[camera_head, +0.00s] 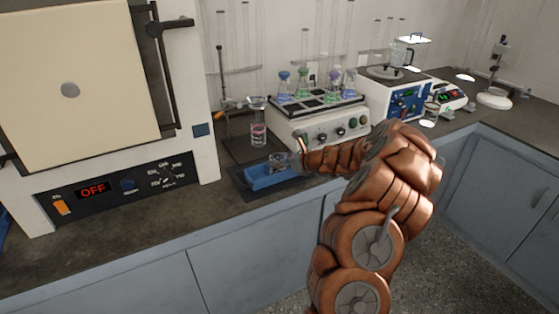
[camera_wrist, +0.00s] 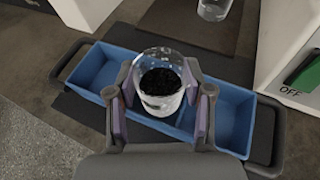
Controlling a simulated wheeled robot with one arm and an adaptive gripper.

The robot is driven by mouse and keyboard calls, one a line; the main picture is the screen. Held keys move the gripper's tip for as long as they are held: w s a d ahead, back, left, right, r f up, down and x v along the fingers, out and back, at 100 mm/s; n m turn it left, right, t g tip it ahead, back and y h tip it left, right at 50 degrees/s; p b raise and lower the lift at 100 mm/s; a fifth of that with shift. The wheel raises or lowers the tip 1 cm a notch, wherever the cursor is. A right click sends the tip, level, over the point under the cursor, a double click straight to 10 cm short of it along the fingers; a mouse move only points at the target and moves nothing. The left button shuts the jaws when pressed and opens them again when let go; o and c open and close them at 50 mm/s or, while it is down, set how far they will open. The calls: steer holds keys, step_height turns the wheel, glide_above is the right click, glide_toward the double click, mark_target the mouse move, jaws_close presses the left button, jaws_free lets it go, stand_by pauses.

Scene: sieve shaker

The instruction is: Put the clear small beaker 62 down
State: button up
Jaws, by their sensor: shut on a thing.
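The clear small beaker (camera_wrist: 160,72) is between the two fingers of my gripper (camera_wrist: 160,108) in the wrist view. It holds dark granular matter. My gripper is shut on it, with a finger pad on each side. The beaker is over the middle of a blue tray (camera_wrist: 85,70) with dark handles. I cannot tell whether its base touches the tray floor. In the head view the beaker (camera_head: 277,160) shows small at the end of my arm, at the blue tray (camera_head: 262,181) near the bench's front edge.
A white oven (camera_head: 200,160) with an "OFF" display stands left of the tray. A shaker (camera_head: 318,128) with several coloured flasks stands behind and to the right. Another glass vessel (camera_head: 258,112) is at a stand behind the tray. The bench left of the tray's front is clear.

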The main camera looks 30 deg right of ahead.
steer(key=o, duration=1)
steer(key=shift+r, duration=0.1)
steer(key=b+v, duration=0.1)
steer(key=v, duration=1.1)
